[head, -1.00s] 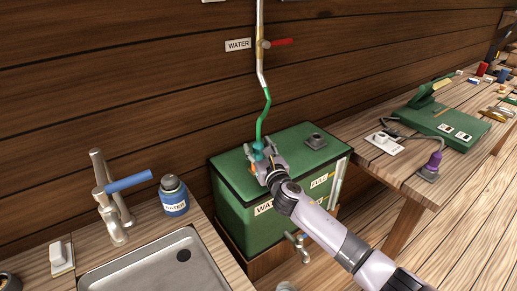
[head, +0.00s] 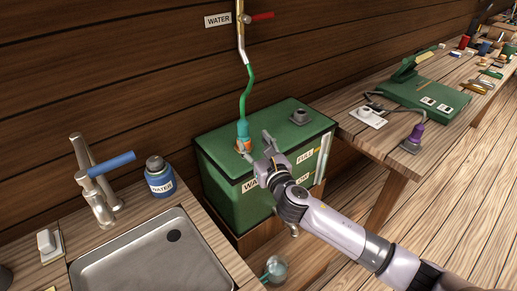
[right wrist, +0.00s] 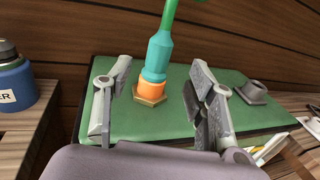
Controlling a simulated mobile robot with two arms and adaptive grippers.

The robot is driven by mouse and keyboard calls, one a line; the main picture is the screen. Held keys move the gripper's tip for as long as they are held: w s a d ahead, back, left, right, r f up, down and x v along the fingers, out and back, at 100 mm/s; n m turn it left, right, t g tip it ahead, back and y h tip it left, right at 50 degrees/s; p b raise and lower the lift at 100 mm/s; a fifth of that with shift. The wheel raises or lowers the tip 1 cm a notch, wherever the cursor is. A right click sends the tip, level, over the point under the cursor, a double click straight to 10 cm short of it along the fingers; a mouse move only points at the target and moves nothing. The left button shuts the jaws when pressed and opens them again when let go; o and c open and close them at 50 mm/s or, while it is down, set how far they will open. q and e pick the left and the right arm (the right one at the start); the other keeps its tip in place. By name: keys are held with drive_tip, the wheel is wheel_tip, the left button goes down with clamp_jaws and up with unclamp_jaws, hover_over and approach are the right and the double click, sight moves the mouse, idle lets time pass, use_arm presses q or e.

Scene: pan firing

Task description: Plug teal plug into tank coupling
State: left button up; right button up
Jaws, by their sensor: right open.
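The teal plug (head: 243,131) stands upright on the orange tank coupling (head: 243,146) on top of the green tank (head: 225,165). In the right wrist view the teal plug (right wrist: 157,55) meets the orange ring of the coupling (right wrist: 151,90), with no gap showing. A green hose runs up from the plug. My right gripper (head: 256,147) is open and empty, just in front and to the right of the plug. In the right wrist view its fingers stand apart on either side, with the plug beyond them and untouched. My left gripper is not in view.
A grey fitting (head: 299,116) sits on the tank lid at the right. The water pipe with a red valve handle (head: 261,16) hangs above. A blue water bottle (head: 159,177), tap and sink (head: 140,250) are at the left; a workbench (head: 375,145) is at the right.

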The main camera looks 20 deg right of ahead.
drive_tip(key=shift+s+d, duration=0.15)
drive_tip(key=shift+s, duration=1)
